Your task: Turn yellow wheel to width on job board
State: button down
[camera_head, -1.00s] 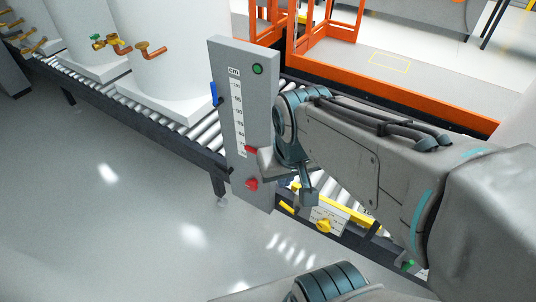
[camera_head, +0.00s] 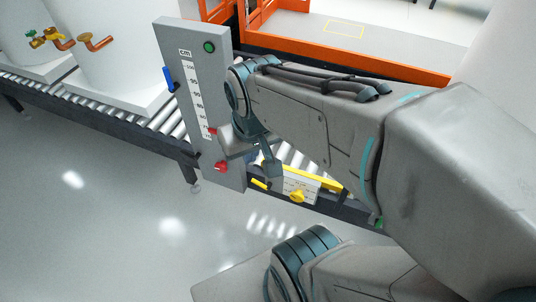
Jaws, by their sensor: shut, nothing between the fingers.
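The yellow wheel (camera_head: 297,196) is a small knob on the front of a white plate (camera_head: 306,184) with small print at the conveyor's near edge. A yellow bar (camera_head: 325,182) runs just behind it. My gripper (camera_head: 272,168) hangs from my arm's wrist above and left of the wheel, apart from it in the picture. It is shut and empty; its fingers are small and partly hidden by the wrist. No job board can be made out, and the print on the plate is too small to read.
A grey upright panel (camera_head: 217,60) with a cm scale, green button, blue lever and red knob (camera_head: 221,167) stands close left of my gripper. White tanks (camera_head: 118,45) with brass taps stand on the roller conveyor (camera_head: 168,118). Orange railing (camera_head: 340,62) is behind. The floor in front is clear.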

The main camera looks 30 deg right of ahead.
aim_at(297, 196)
jog(key=u, duration=0.85)
jog(key=k, duration=0.65)
jog(key=z, duration=0.75)
